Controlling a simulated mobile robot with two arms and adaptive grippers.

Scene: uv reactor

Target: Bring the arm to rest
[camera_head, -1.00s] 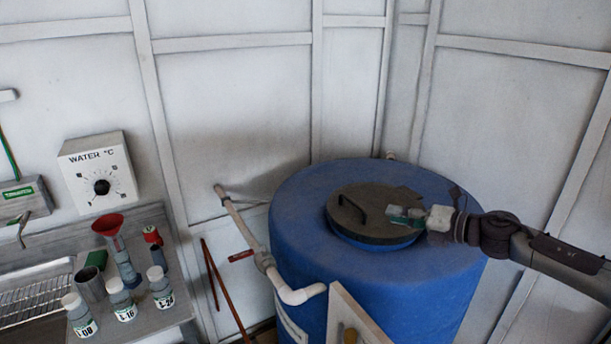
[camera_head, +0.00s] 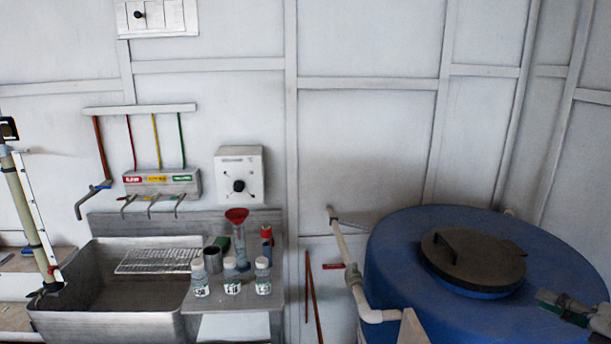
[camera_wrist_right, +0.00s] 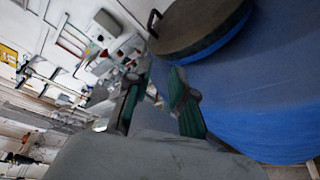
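My right gripper (camera_head: 560,303) shows at the right edge of the head view. It is just right of and in front of the dark round lid (camera_head: 472,260), apart from it, over the blue tank (camera_head: 400,250). In the right wrist view, the two green-padded fingers of the gripper (camera_wrist_right: 158,92) stand apart with nothing between them. The lid with its black handle (camera_wrist_right: 195,28) and the blue tank (camera_wrist_right: 265,90) are beside the fingers there. The lid sits on the tank top. My left gripper is not in view.
A metal sink (camera_head: 110,300) stands at the left. A white pipe (camera_head: 350,265) runs by the tank. The water dial (camera_head: 239,176) is on the wall.

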